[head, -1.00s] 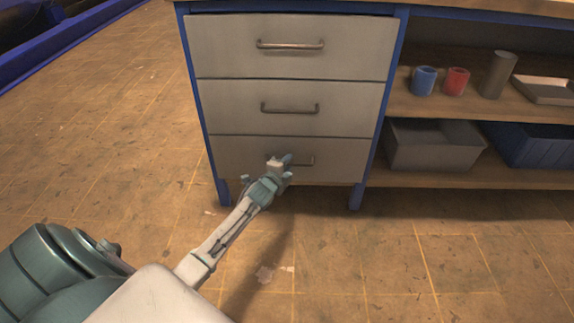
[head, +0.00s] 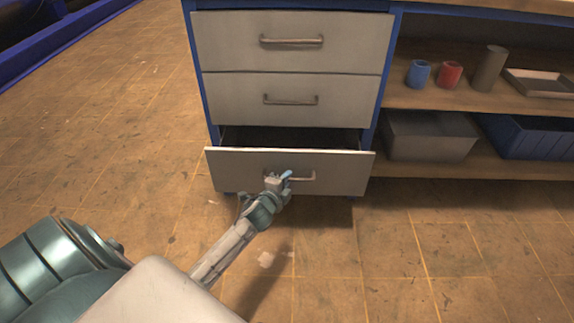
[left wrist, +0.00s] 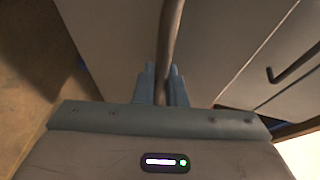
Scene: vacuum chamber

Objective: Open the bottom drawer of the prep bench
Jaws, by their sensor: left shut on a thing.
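The prep bench has three grey drawers in a blue frame. The bottom drawer (head: 225,170) stands partly pulled out, and a dark gap shows above its front panel. My left gripper (head: 280,179) is at the left part of the bottom drawer handle (head: 307,178) in the head view. In the left wrist view the handle bar (left wrist: 171,38) runs between the two fingers of my left gripper (left wrist: 161,82), which is shut on it. The middle drawer (head: 235,100) and top drawer (head: 230,42) are closed. My right gripper is not in view.
Open shelves to the right hold a blue cup (head: 418,73), a red cup (head: 449,75), a grey cylinder (head: 490,69) and a tray (head: 540,82). Below are a grey bin (head: 430,137) and a blue bin (head: 525,138). The floor (head: 400,250) in front is clear.

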